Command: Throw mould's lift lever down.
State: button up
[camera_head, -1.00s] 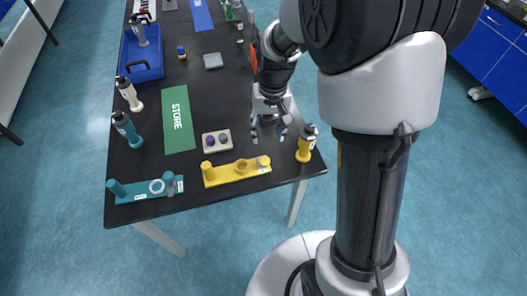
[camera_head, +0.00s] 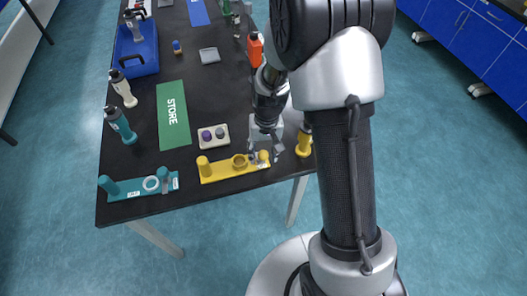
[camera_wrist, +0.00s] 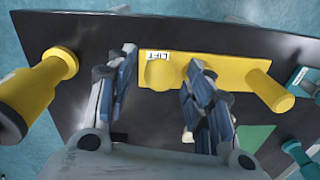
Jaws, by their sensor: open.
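The yellow mould (camera_head: 222,172) lies near the front edge of the black table, with a post at its left end and a ring near its middle. Its lift lever (camera_head: 263,156) stands short at the right end. My gripper (camera_head: 266,155) is open and low at the mould's right end. In the wrist view its fingers (camera_wrist: 162,88) straddle the LIFT end, apart. I cannot tell whether they touch anything.
A yellow bottle (camera_head: 303,142) stands close right of my gripper, also in the wrist view (camera_wrist: 32,92). A two-knob box (camera_head: 213,135) sits behind the mould. A red bottle (camera_head: 255,50) stands farther back.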

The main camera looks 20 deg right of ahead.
jog(key=shift+c, duration=0.6)
grip_shut()
